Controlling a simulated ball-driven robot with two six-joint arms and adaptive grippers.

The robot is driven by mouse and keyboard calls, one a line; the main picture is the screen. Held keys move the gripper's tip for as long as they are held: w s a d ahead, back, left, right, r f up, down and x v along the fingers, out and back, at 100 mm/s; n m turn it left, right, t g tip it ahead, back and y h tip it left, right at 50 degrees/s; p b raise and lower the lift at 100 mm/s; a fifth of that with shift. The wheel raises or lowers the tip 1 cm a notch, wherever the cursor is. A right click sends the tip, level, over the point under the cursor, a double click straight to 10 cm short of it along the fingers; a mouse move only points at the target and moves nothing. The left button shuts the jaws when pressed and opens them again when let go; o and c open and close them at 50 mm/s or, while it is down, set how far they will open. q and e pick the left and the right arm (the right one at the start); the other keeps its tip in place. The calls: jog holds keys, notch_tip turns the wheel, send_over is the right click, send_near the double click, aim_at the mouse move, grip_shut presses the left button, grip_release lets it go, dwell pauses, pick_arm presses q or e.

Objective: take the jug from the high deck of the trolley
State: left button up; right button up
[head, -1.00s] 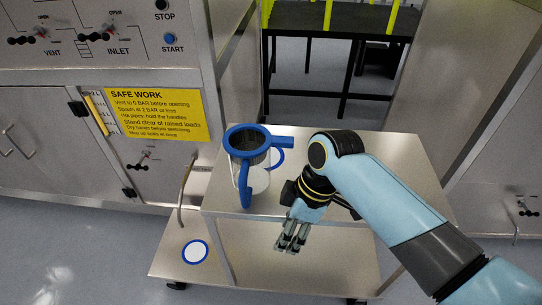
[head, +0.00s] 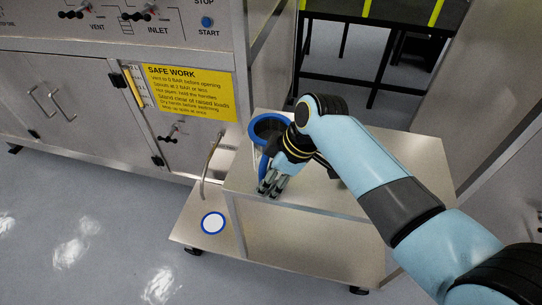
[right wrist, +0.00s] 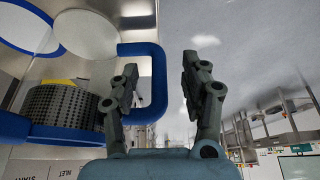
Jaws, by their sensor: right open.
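The jug (head: 254,126), with a blue rim and blue handle, stands on the high deck of the trolley (head: 408,150), near its left end. My right gripper (head: 270,190) is open at the jug's near side and partly covers it in the head view. In the right wrist view the jug's blue rim (right wrist: 70,133) is at left. Its blue handle (right wrist: 158,82) shows between the two open fingers of my right gripper (right wrist: 163,68). I cannot tell whether they touch it. My left gripper is not in view.
A white disc with a blue ring (head: 213,223) lies on the trolley's lower deck (head: 190,232). A bent metal trolley handle (head: 211,155) rises at the left. A steel cabinet with a yellow sign (head: 190,92) stands behind left. A black table (head: 375,38) is at the back.

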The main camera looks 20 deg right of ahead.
jog(key=shift+x, duration=1.5)
jog(key=shift+w+r, duration=0.1)
grip_shut()
